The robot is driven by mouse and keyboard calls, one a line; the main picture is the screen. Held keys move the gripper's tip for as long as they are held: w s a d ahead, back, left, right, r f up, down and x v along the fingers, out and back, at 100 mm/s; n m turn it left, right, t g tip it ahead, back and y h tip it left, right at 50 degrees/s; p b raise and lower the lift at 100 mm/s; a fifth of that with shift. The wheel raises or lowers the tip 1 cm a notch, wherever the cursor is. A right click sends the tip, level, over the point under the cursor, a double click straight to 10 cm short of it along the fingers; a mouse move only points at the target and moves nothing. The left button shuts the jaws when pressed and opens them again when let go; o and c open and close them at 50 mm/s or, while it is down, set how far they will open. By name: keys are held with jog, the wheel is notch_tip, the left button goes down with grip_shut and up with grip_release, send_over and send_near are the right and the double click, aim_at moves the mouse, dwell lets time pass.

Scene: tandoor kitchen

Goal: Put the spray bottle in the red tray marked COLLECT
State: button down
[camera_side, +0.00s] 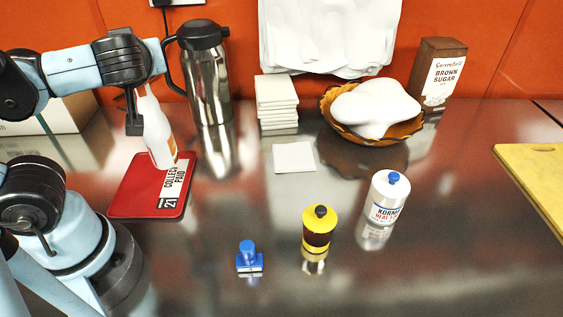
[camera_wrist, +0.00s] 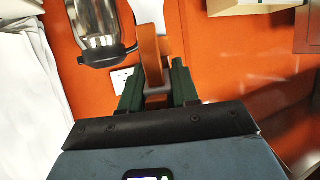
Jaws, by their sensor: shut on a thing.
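The white spray bottle (camera_side: 157,128) is over the red tray (camera_side: 128,196) in the side view, tilted slightly. Its base is at the tray's back part; I cannot tell whether it touches the tray. The tray has a white label with black letters, partly hidden by the bottle. My gripper (camera_side: 136,118) is shut on the bottle near its top, and its dark finger hides part of it. In the wrist view, my gripper (camera_wrist: 157,86) is closed around an orange-brown part (camera_wrist: 151,58), which seems to be the bottle's head.
A steel flask (camera_side: 208,80) stands close behind the tray. White tiles (camera_side: 276,100), a bowl (camera_side: 372,128) with a white lump and a brown sugar box (camera_side: 440,75) stand further right. A blue stamp (camera_side: 249,258), a yellow grinder (camera_side: 317,232) and a white canister (camera_side: 383,208) stand in front.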

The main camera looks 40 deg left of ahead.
aim_at(142, 92)
jog(key=shift+f, duration=2.6)
jog(key=c, duration=0.8)
grip_release()
jog(key=shift+v, duration=3.8)
jog(key=shift+a+f, duration=0.1)
jog(key=shift+f, duration=0.05)
